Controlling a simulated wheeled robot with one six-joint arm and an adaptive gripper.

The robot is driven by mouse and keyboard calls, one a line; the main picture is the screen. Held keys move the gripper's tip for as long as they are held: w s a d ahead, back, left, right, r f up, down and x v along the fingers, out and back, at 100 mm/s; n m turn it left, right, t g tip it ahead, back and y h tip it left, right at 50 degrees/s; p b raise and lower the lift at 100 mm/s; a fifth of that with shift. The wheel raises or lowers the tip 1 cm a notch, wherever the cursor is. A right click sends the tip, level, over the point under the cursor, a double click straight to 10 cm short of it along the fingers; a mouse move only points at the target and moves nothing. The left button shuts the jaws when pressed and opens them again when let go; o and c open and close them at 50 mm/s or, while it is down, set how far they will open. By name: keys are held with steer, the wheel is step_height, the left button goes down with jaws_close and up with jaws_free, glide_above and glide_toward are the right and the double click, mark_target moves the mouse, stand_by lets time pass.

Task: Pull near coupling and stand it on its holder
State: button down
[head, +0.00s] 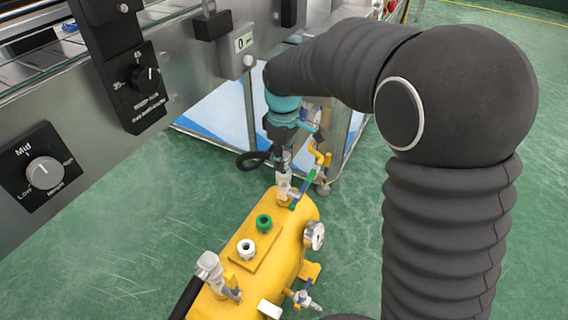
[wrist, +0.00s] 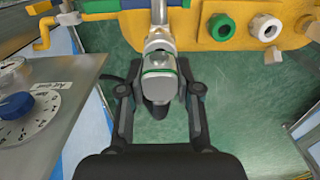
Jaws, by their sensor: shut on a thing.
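A grey coupling with a green band (wrist: 160,72) sits between my gripper's fingers (wrist: 160,92) in the wrist view. My gripper is shut on it. The coupling lines up with a metal fitting (wrist: 160,38) on the yellow tank and appears to be on it; I cannot tell if there is a gap. In the head view my gripper (head: 283,155) is above the tank's far end, and hides most of the coupling. Two round holders, one green (head: 264,223) and one white (head: 246,249), stand empty on the tank's top plate. They also show in the wrist view.
The yellow tank (head: 255,280) carries a pressure gauge (head: 314,235) on its right side. Another grey coupling (head: 208,265) with a black hose is at its near end. The machine panel (head: 80,130) stands at left.

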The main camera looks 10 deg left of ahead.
steer(key=shift+r+p, duration=0.75)
steer(key=shift+r, duration=1.4)
